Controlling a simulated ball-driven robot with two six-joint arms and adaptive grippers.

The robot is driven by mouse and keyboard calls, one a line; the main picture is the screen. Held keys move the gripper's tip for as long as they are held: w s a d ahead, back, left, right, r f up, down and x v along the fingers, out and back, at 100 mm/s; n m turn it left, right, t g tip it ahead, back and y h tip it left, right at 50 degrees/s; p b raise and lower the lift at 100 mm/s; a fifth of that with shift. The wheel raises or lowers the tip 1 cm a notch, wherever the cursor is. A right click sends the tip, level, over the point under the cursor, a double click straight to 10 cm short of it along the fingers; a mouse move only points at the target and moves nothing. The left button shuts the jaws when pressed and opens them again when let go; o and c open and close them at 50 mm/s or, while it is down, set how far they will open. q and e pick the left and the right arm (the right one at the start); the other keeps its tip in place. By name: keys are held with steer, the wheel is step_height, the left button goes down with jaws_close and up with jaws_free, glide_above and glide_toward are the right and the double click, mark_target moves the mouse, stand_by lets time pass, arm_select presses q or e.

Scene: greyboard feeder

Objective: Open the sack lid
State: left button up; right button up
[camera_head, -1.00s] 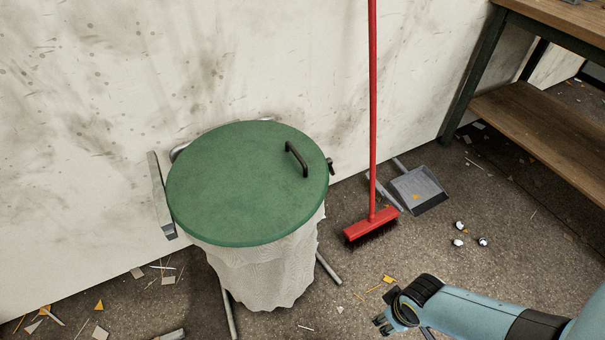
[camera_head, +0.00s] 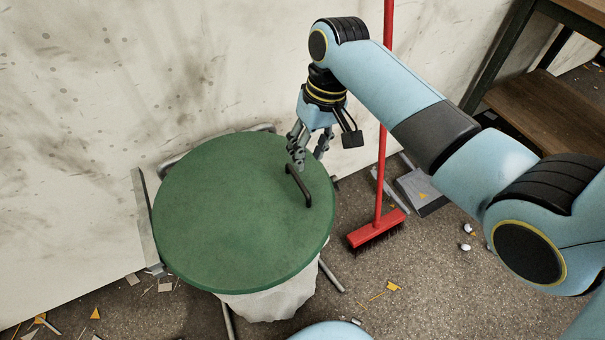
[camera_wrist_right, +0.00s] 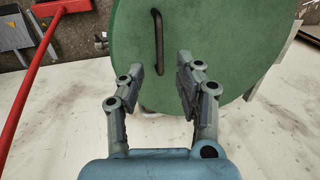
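The round green sack lid (camera_head: 225,215) lies flat and closed on the stand, with the white sack (camera_head: 270,302) hanging below it. Its black bar handle (camera_head: 298,187) stands near the lid's right edge. My right gripper (camera_head: 308,162) is above the lid beside the handle's far end. In the right wrist view the right gripper (camera_wrist_right: 168,72) is open, its two fingers apart and nothing between the tips. There the handle (camera_wrist_right: 158,42) lies just ahead of the fingertips, nearer the left finger; contact cannot be told. My left gripper is not in view.
A red broom (camera_head: 376,232) stands upright right of the lid, its pole passing behind my right arm. A grey dustpan (camera_head: 422,192) lies on the floor beyond it. A wooden shelf unit (camera_head: 548,112) is at the right. The stained wall (camera_head: 150,70) rises close behind the stand. Scraps litter the floor.

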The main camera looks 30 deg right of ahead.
mark_target(301, 182)
steer(key=f, duration=0.2)
steer(key=f+b, duration=0.1)
steer(key=f, duration=0.1)
steer(key=a+f, duration=0.1)
steer(key=f, duration=0.1)
steer(key=shift+a+f, duration=0.1)
steer(key=shift+f, duration=0.15)
steer(key=shift+w+a+f+b, duration=0.15)
steer(key=shift+f+b, duration=0.15)
steer(key=shift+f, duration=0.3)
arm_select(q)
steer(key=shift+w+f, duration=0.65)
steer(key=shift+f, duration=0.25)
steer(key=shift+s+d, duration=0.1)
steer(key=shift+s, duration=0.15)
arm_select(e)
jaws_close()
